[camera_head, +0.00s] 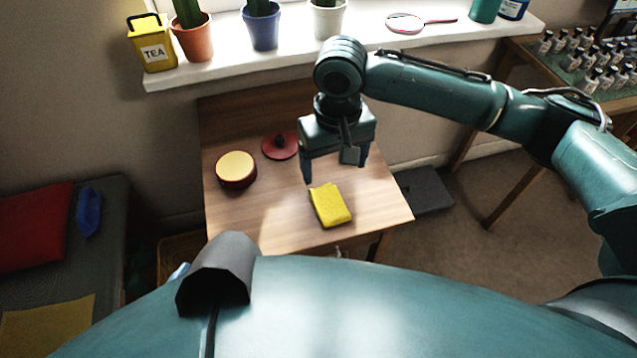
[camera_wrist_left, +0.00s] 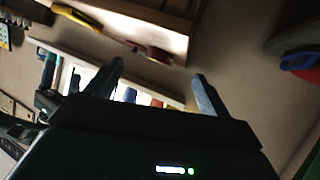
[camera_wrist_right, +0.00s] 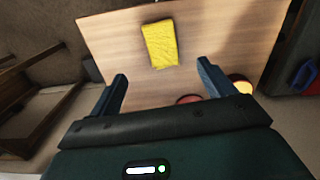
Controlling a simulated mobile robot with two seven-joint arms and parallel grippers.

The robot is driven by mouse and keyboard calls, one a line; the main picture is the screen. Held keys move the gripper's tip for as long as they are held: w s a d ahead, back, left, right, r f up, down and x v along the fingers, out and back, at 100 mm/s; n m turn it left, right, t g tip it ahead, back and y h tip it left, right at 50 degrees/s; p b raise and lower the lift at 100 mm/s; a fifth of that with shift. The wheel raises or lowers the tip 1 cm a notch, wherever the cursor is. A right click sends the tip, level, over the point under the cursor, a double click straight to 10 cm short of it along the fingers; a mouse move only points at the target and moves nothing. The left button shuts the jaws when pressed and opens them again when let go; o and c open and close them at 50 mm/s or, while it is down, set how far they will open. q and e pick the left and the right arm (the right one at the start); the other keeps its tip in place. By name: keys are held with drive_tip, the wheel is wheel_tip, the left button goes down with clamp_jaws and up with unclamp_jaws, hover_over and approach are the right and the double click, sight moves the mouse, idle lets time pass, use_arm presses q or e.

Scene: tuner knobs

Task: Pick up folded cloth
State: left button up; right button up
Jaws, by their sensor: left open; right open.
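The yellow folded cloth (camera_head: 331,206) lies flat near the front right of the small wooden table. In the right wrist view the cloth (camera_wrist_right: 161,44) shows beyond and between the fingertips. My right gripper (camera_head: 336,172) is open and empty, held above the table just behind the cloth and apart from it. Its two fingers show spread in the right wrist view (camera_wrist_right: 162,76). My left gripper (camera_wrist_left: 158,70) is open with nothing between its fingers in the left wrist view. It is not clearly seen in the head view.
On the wooden table (camera_head: 270,219) stand a round red tin with a yellow top (camera_head: 236,169) and a red lid (camera_head: 280,147) with a dark knob. Behind is a white sill (camera_head: 274,62) with potted cacti and a yellow tea tin (camera_head: 152,44). The table's front left is clear.

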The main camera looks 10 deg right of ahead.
drive_tip(key=b, duration=0.1)
hover_over(332, 207)
drive_tip(key=f, duration=0.7)
drive_tip(key=shift+w+d, duration=0.15)
drive_tip(key=shift+w, duration=0.05)
drive_tip(key=shift+f, duration=0.25)
wheel_tip(332, 207, down, 4)
drive_tip(key=shift+s+f+b, duration=0.1)
drive_tip(key=shift+s+b, duration=0.05)
drive_tip(key=shift+b, duration=0.5)
drive_tip(key=shift+f, duration=0.55)
use_arm(q)
drive_tip(key=shift+s+a+r+t, duration=0.3)
drive_tip(key=shift+s+a+t, duration=0.2)
drive_tip(key=shift+s+a, duration=0.1)
use_arm(e)
drive_tip(key=shift+c, duration=0.3)
use_arm(q)
drive_tip(key=shift+d, duration=0.15)
use_arm(e)
drive_tip(key=c, duration=1)
drive_tip(key=shift+r, duration=0.1)
